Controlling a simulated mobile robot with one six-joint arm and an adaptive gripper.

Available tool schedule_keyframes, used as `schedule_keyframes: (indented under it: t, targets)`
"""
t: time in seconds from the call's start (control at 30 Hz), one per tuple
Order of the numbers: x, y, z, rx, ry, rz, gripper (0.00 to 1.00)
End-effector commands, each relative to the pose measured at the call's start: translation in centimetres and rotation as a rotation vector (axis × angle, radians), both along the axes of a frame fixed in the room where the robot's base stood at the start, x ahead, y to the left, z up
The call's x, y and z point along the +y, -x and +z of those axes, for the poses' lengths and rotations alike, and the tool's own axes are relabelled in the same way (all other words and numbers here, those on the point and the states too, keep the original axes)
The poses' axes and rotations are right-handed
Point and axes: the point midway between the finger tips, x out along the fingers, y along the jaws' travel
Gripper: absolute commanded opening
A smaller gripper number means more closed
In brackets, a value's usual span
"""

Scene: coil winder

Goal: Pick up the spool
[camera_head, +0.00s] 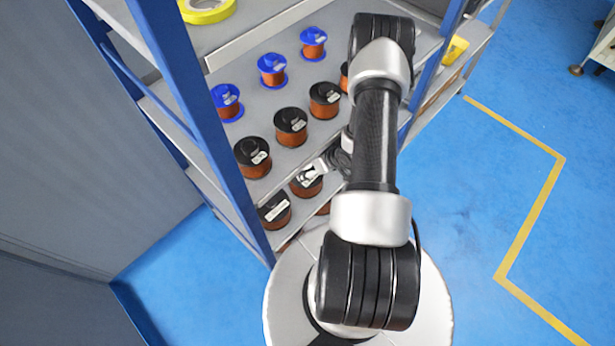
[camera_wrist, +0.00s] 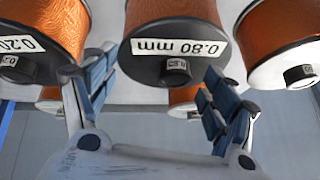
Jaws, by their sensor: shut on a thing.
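The spool (camera_wrist: 172,12) between my fingers has copper-coloured wire, a black flange and a white label reading 0.80 mm, upside down in the wrist view. My gripper (camera_wrist: 158,72) is shut on this spool, with one blue-padded finger on each side of its flange. In the head view my gripper (camera_head: 318,168) is at the front of the rack, by a black-flanged copper spool (camera_head: 306,188) on the lower shelf. My arm and gripper partly hide the spools there. I cannot tell whether the held spool is clear of the shelf.
Neighbouring spools stand close on the left (camera_wrist: 42,25) and right (camera_wrist: 282,35) in the wrist view. Black-flanged spools (camera_head: 291,128) and blue-flanged spools (camera_head: 272,70) stand on the shelf above. A blue rack post (camera_head: 215,125) is at left. Open blue floor (camera_head: 480,200) lies at right.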

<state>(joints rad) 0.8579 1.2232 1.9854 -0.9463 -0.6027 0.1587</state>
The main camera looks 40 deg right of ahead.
Motion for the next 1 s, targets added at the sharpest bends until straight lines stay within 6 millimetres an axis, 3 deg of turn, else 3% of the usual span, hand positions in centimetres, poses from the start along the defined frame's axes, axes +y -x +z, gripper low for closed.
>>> schedule_keyframes:
  t: [1.0]
  targets:
    - [0.31, 0.22, -0.21, 0.007, -0.006, 0.002, 0.01]
